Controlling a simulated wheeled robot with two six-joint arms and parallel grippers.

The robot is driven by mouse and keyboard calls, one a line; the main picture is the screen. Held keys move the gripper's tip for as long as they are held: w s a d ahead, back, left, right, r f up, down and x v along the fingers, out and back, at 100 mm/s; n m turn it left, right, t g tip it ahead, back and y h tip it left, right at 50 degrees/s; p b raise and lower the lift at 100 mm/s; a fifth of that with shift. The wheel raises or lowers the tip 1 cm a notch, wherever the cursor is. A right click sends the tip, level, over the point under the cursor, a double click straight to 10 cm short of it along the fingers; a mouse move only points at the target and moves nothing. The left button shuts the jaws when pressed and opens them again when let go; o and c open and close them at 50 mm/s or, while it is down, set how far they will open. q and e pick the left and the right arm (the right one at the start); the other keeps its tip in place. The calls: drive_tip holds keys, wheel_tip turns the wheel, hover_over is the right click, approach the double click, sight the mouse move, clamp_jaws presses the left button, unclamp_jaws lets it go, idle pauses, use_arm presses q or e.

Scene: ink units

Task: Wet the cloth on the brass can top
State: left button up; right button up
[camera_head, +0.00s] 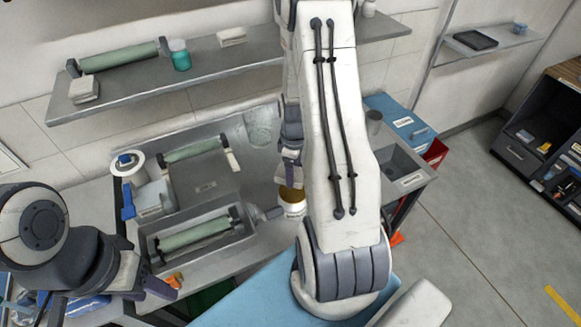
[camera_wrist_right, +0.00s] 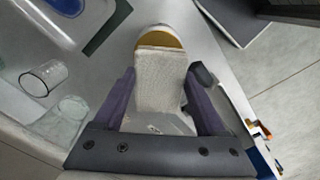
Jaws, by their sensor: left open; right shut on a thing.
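The can (camera_head: 291,208) with a brass top stands on the grey bench, right of the lower tray. Its brass top (camera_wrist_right: 160,41) shows at the upper middle of the right wrist view. My right gripper (camera_head: 291,163) is above the can. In the right wrist view it (camera_wrist_right: 163,100) is shut on a white woven cloth (camera_wrist_right: 161,82), whose far end reaches the brass top's edge; I cannot tell whether they touch. My left gripper (camera_head: 158,290) is open and empty at the lower left, near the bench's front edge.
A grey tray (camera_head: 152,257) with a green roller stands left of the can. A clear glass (camera_wrist_right: 43,78) shows at the left of the wrist view. A shelf (camera_head: 130,94) with another green roller and a teal jar (camera_head: 180,58) hangs behind. Open floor lies right.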

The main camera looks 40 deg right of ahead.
drive_tip(key=b, duration=0.4)
hover_over(295, 191)
wheel_tip(295, 191, down, 5)
drive_tip(key=shift+a+r, duration=0.1)
drive_tip(key=shift+r, duration=0.1)
drive_tip(key=shift+f, duration=0.55)
drive_tip(key=shift+f+b, duration=1)
drive_tip(key=shift+f, duration=0.1)
idle(0.7)
drive_tip(key=shift+r, duration=0.1)
idle(0.4)
wheel_tip(295, 191, up, 7)
drive_tip(key=p, duration=0.6)
drive_tip(key=shift+s, duration=0.1)
idle(0.8)
